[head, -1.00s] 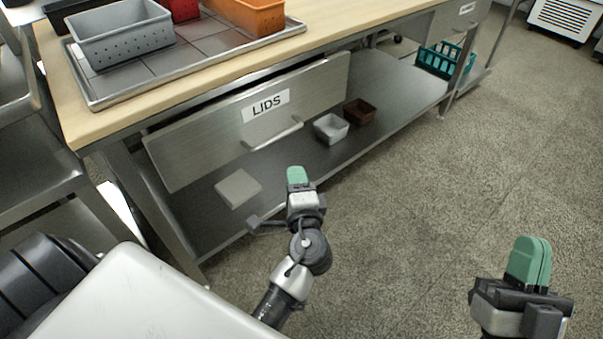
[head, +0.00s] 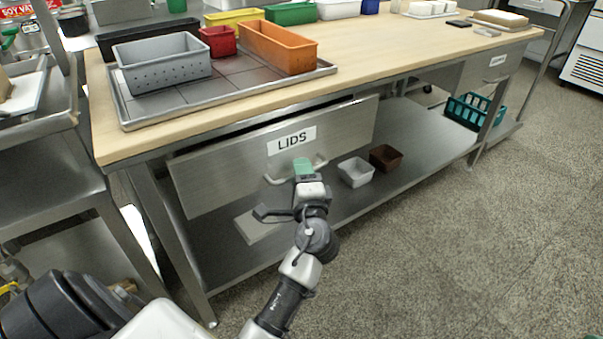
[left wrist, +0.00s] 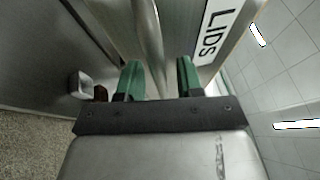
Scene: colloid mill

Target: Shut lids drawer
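The lids drawer (head: 225,169) is pulled out under the tabletop, with a dark gap behind the top of its metal front. Its front carries a white LIDS label (head: 291,140), which also shows in the left wrist view (left wrist: 214,32). My left gripper (head: 303,168) is at the drawer's bar handle (head: 273,181), hiding part of it. In the left wrist view, the green fingers are apart and the handle (left wrist: 151,42) runs between them; I cannot tell if they touch it. Only a green sliver, likely my right gripper (head: 596,337), shows at the bottom right corner.
On the wooden worktop (head: 400,45) stand a tray (head: 128,115) with a grey bin (head: 165,72) and an orange bin (head: 278,50). The lower shelf (head: 420,130) holds a white bin (head: 356,172) and a brown bin (head: 386,157). The floor at the right is clear.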

